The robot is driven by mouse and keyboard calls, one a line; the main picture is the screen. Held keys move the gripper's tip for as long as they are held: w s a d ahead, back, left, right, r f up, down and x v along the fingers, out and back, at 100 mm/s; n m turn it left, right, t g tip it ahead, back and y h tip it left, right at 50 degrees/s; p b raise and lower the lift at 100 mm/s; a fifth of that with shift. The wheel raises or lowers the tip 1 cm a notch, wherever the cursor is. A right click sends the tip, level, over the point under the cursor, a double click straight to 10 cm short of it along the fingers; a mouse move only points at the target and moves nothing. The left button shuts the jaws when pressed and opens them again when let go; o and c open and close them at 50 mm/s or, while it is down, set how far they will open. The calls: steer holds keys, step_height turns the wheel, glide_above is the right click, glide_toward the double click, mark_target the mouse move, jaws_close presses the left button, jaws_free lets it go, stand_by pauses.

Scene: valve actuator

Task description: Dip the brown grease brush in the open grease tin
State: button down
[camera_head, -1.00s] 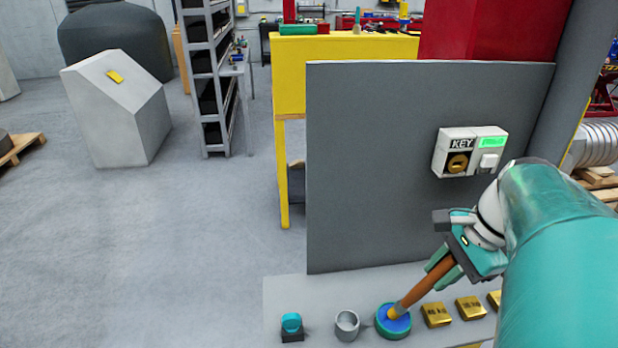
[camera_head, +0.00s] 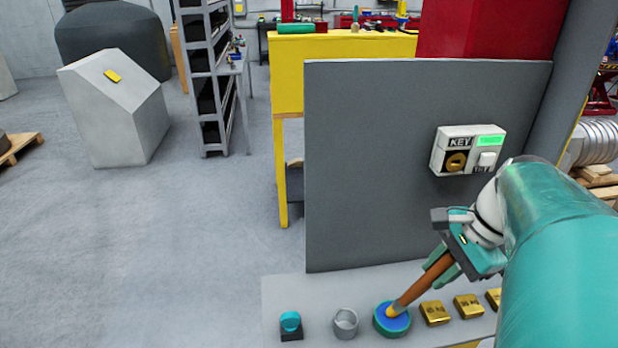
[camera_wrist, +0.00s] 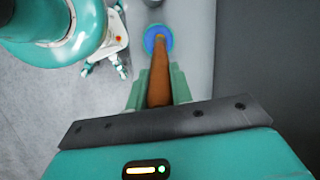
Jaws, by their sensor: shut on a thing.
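The brown grease brush (camera_head: 421,284) is held tilted in my gripper (camera_head: 442,267), which is shut on its handle. Its yellowish tip is at the blue surface inside the open grease tin (camera_head: 378,327), a round teal tin on the grey shelf. The wrist view shows the brush (camera_wrist: 159,82) running from between the green fingers of my gripper (camera_wrist: 158,90) to the blue round tin (camera_wrist: 149,36). I cannot tell how deep the tip sits in the grease.
A grey cup (camera_head: 346,323) and a teal-topped item on a dark base (camera_head: 291,325) stand left of the tin. Gold blocks (camera_head: 435,313) sit to its right. A grey panel (camera_head: 400,180) with a key box (camera_head: 467,151) rises behind the shelf (camera_head: 312,292).

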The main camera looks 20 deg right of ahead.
steer(key=shift+r, duration=3.45)
steer(key=shift+s, duration=0.1)
